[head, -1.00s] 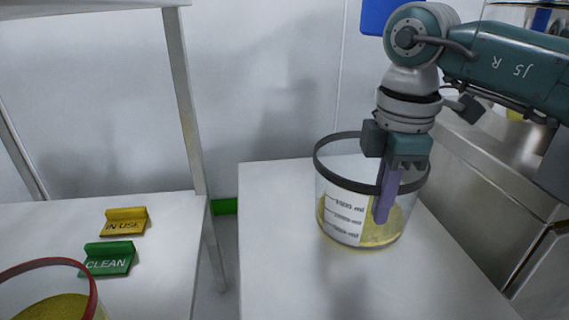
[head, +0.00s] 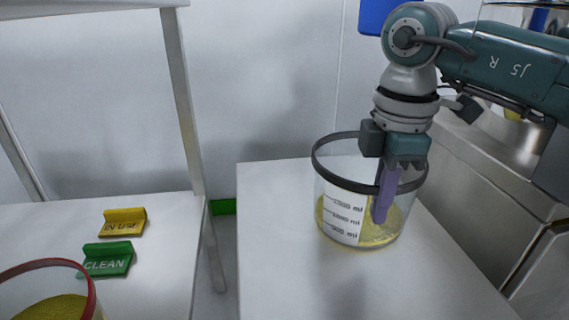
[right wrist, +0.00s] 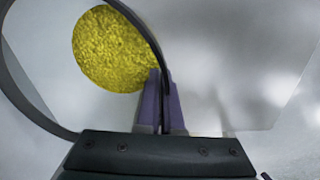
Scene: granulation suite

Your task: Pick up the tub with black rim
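The tub with the black rim (head: 335,190) is clear, with a white volume label and yellow granules in it. It stands upright on the white table at centre right in the head view. The yellow granules (right wrist: 112,50) show beside the fingers. The tub's far right side is partly hidden by the gripper. My left gripper is not in view.
A red-rimmed tub (head: 88,288) with yellow contents stands at the lower left. A green CLEAN sign (head: 108,262) and a yellow IN USE sign (head: 123,226) are behind it. The table (head: 275,250) is bare left of the black-rimmed tub. Steel equipment stands at the right.

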